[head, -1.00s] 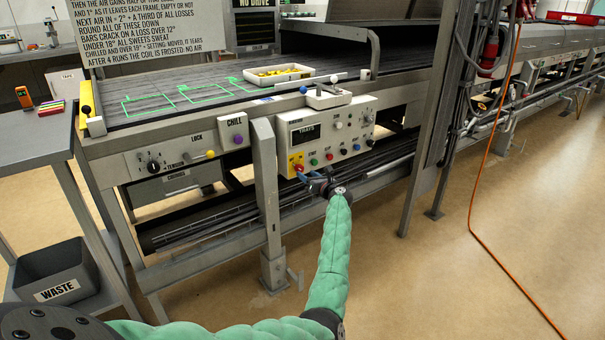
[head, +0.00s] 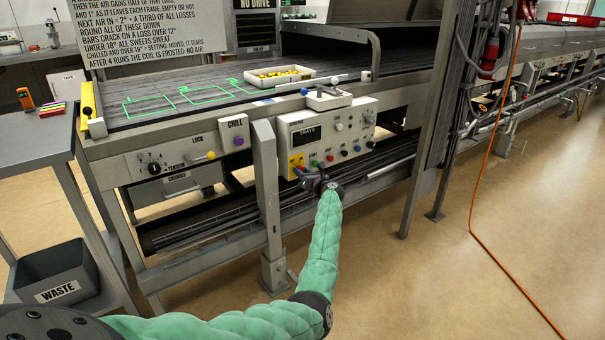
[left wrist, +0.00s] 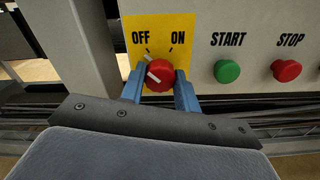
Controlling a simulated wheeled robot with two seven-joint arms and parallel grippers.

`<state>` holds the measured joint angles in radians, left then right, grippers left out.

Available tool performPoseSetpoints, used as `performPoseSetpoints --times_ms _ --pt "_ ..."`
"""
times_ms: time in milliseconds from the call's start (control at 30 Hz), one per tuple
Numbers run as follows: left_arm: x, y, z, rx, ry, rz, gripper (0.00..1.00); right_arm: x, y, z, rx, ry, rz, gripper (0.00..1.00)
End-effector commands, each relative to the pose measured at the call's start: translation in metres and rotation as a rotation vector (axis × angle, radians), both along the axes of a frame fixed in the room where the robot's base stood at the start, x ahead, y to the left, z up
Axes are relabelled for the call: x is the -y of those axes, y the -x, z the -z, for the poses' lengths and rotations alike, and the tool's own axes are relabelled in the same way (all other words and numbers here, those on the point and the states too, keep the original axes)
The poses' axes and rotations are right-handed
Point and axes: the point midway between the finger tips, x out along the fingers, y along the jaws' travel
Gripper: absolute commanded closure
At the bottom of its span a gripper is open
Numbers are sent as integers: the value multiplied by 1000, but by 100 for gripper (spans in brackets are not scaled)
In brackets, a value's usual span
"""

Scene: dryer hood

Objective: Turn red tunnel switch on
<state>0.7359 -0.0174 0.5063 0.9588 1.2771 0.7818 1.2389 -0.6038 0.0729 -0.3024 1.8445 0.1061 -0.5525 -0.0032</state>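The red tunnel switch (left wrist: 160,76) is a round red knob on a yellow plate marked OFF and ON. Its white pointer leans up and left, toward OFF. In the head view the yellow plate (head: 297,160) is at the left of the white control panel. My left gripper (left wrist: 160,84) has one blue finger on each side of the knob, with no clear gap between fingers and knob. In the head view my left gripper (head: 302,173) is at the panel's lower left corner, and its dark body hides part of the panel's lower edge. My right gripper is not in view.
A green START button (left wrist: 227,71) and a red STOP button (left wrist: 286,70) sit right of the switch. A grey metal post (head: 266,190) stands close on the left. A tray of yellow pieces (head: 280,76) lies on the belt above. Open floor lies to the right.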

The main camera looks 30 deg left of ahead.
Motion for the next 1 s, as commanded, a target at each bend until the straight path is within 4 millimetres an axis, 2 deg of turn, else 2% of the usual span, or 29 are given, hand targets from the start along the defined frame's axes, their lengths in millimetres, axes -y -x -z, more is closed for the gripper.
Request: performPoseSetpoints --times_ms 267,467,1000 --pt "0 0 0 -30 -13 0 91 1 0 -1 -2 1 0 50" --pt "0 0 0 -123 -49 0 91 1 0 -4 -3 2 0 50" --pt "1 -1 -2 -575 -237 1 91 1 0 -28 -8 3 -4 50"
